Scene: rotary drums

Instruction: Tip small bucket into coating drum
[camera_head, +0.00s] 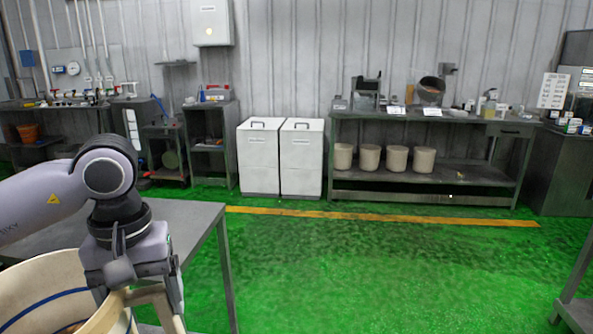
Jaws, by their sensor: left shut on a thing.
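A cream bucket (40,284) with blue lines on its inner wall is at the lower left, close to me and cut off by the picture edge. A little brownish content shows low inside; most of the inside is hidden. My left gripper (146,302) points down at the bucket's right side and is shut on its rim. A tilted drum (431,91) with a dark round mouth stands on the far bench, well away from the bucket; I cannot tell if it is the coating drum. My right gripper is not in view.
A grey table (190,221) is beside my left arm. The far bench (460,120) has several cream buckets (396,158) on its lower shelf. Two white cabinets (302,160) stand left of it. The green floor between is clear. A table leg (572,290) is at right.

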